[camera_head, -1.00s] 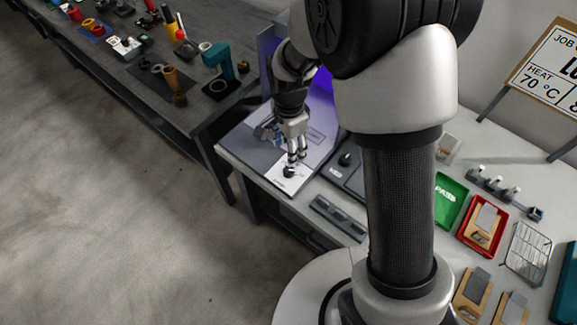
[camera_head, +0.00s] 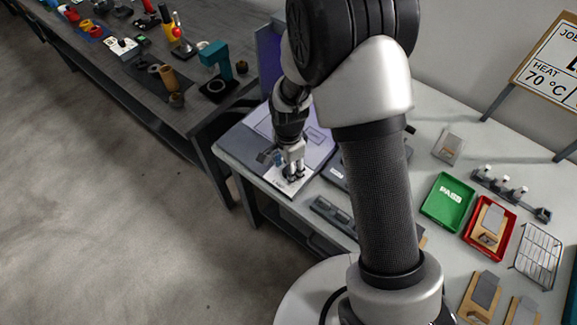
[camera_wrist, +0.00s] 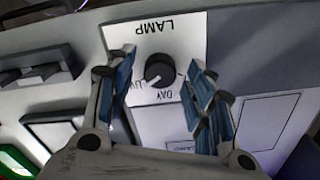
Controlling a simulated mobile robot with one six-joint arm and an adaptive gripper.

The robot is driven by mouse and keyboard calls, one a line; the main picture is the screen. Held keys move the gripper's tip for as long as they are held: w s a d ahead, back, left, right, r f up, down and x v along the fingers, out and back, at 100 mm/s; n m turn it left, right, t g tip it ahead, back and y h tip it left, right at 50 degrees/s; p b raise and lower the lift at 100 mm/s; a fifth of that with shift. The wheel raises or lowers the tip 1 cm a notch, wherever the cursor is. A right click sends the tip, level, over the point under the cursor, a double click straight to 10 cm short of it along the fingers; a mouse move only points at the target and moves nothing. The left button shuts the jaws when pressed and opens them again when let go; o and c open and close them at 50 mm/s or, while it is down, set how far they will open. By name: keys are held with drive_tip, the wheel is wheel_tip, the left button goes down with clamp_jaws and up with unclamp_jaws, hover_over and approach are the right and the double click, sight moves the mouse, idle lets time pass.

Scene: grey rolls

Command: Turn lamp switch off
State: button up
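The lamp switch is a round dark knob (camera_wrist: 159,70) on a white plate (camera_wrist: 218,25) marked LAMP, with UV and DAY printed by it. In the wrist view a light mark shows on the knob's lower edge; its exact setting is hard to read. My gripper (camera_wrist: 160,78) is open, its blue-padded fingers on either side of the knob with gaps. In the head view my gripper (camera_head: 293,170) is down at the white plate (camera_head: 286,187) near the bench's front edge, and its fingers mostly hide the knob.
The booth's side panel (camera_head: 268,62) stands behind my gripper. A dark slotted block (camera_head: 334,214) lies to the right along the front edge. Farther right are a green PASS tray (camera_head: 447,203), a red tray (camera_head: 470,247) and a wire rack (camera_head: 533,255).

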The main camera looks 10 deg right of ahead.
drive_tip(key=c, duration=1)
drive_tip(key=n+p, duration=0.1)
drive_tip(key=n, duration=0.3)
drive_tip(key=shift+n, duration=0.3)
drive_tip(key=n, duration=0.5)
drive_tip(key=shift+n+p, duration=0.3)
drive_tip(key=shift+p, duration=0.1)
drive_tip(key=n, duration=0.3)
drive_tip(key=shift+n, duration=0.3)
drive_tip(key=n, duration=0.3)
drive_tip(key=shift+n+p, duration=0.3)
drive_tip(key=shift+p, duration=0.1)
drive_tip(key=n, duration=0.6)
drive_tip(key=shift+n, duration=0.4)
